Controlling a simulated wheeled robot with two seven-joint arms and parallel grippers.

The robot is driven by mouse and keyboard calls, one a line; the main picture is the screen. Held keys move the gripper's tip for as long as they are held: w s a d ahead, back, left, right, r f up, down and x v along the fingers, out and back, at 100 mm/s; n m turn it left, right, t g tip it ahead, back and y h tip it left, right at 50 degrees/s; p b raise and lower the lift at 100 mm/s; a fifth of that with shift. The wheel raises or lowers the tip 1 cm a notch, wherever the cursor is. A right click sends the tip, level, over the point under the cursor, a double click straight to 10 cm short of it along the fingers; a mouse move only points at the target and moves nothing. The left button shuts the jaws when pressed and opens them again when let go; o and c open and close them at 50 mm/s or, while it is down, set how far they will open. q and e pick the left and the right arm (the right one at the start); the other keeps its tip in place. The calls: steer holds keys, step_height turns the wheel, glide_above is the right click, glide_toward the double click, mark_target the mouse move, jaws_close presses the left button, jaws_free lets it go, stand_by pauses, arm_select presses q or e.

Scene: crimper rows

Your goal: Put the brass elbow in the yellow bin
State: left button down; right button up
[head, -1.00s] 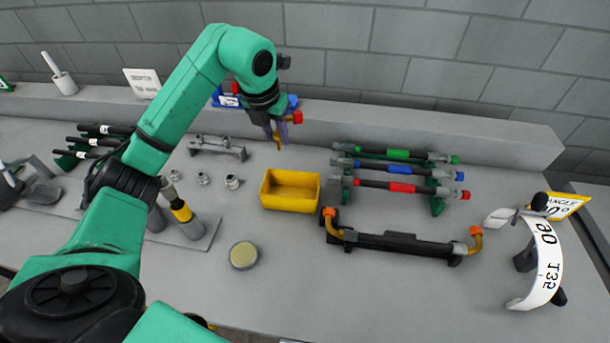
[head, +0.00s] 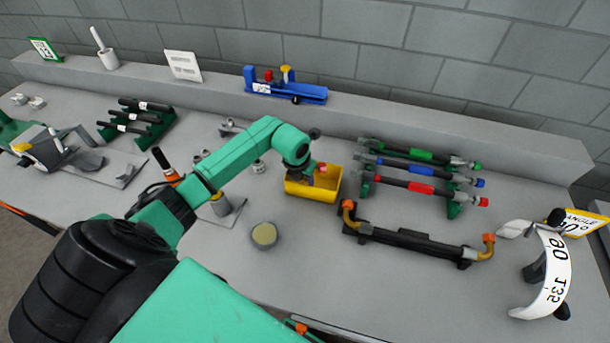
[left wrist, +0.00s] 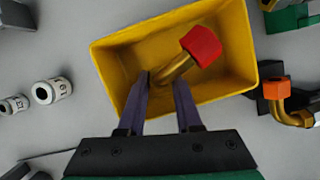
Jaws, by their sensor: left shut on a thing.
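The yellow bin (head: 322,194) stands on the bench near the middle of the head view. It fills the upper middle of the left wrist view (left wrist: 118,75). My left gripper (head: 308,182) is at the bin, fingers pointing down into its opening. In the left wrist view the gripper (left wrist: 166,88) is shut on a brass elbow (left wrist: 178,69) with a red end cap (left wrist: 202,45). The elbow appears over or inside the bin; whether it touches the floor cannot be told. In the head view the arm hides most of the elbow. My right gripper is not in view.
A black holder (head: 415,244) with orange-capped brass elbows lies right of the bin. A rack of coloured-banded tools (head: 420,170) stands behind it. A round pale disc (head: 264,235) lies in front. Grey fittings (left wrist: 52,90) stand left of the bin.

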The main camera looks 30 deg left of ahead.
arm_select(q)
steer(key=shift+w+f, duration=0.1)
steer(key=shift+f, duration=0.05)
steer(key=c, duration=0.6)
jaws_free()
steer(key=shift+r, duration=0.5)
steer(key=b+v, duration=0.2)
steer(key=v, duration=0.8)
steer(key=shift+s+r, duration=0.35)
steer(key=shift+r, duration=0.3)
